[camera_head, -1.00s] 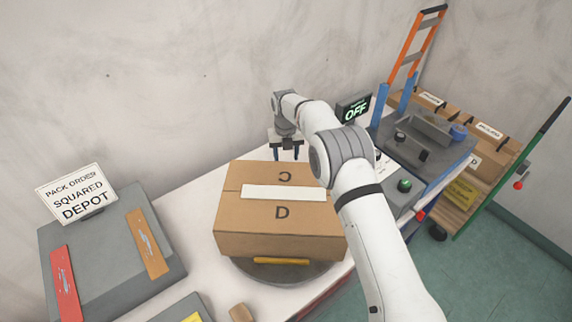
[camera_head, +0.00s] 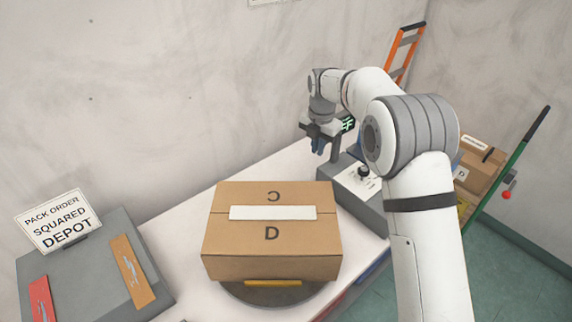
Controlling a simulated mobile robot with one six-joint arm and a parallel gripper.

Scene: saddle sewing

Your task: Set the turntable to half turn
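The turntable (camera_head: 242,294) is a dark round disc on the white table. A brown carton (camera_head: 270,261) marked D, with a white strip on top, sits on it and hides most of it. A yellow bar (camera_head: 273,283) shows at the disc's front. A grey control box (camera_head: 345,189) stands to the right, with a black knob (camera_head: 362,172) on its pale panel. My gripper (camera_head: 320,147) points down above the back left of this box, apart from the knob. My arm hides part of the control box.
A grey stand (camera_head: 88,275) with red and orange plates and a sign (camera_head: 58,222) is at the left. An orange ladder-like frame (camera_head: 405,50) and a green pole (camera_head: 515,155) stand at the right.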

